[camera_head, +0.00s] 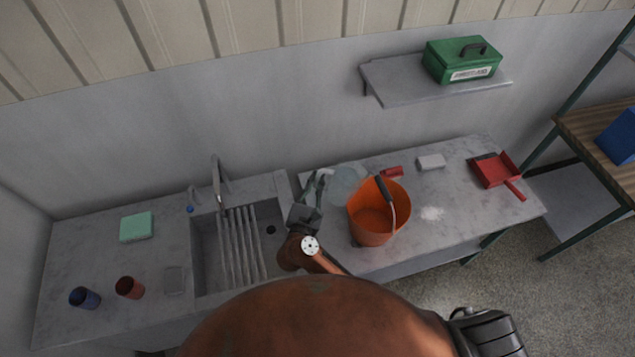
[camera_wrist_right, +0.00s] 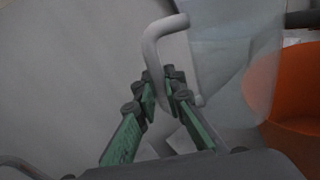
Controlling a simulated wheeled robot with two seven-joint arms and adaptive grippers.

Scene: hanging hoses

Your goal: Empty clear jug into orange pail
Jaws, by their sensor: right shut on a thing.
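The clear jug (camera_head: 347,181) is see-through and stands out faintly just behind and left of the orange pail; it also shows in the right wrist view (camera_wrist_right: 232,62). My right gripper (camera_head: 315,182) is at the jug's left side, shut on its pale handle (camera_wrist_right: 152,58). I cannot tell whether the jug touches the counter or what it holds. The orange pail (camera_head: 366,226) stands upright on the counter with its dark-gripped handle up, and its inside looks empty. It shows at the right of the wrist view (camera_wrist_right: 292,110). My left gripper is not in view.
A sink (camera_head: 207,262) with a rack and tap (camera_head: 216,182) lies left of the gripper. A red block (camera_head: 392,171), a white block (camera_head: 431,162) and a red dustpan (camera_head: 492,172) are right of the jug. A shelf (camera_head: 400,90) with a green box (camera_head: 460,62) hangs above.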

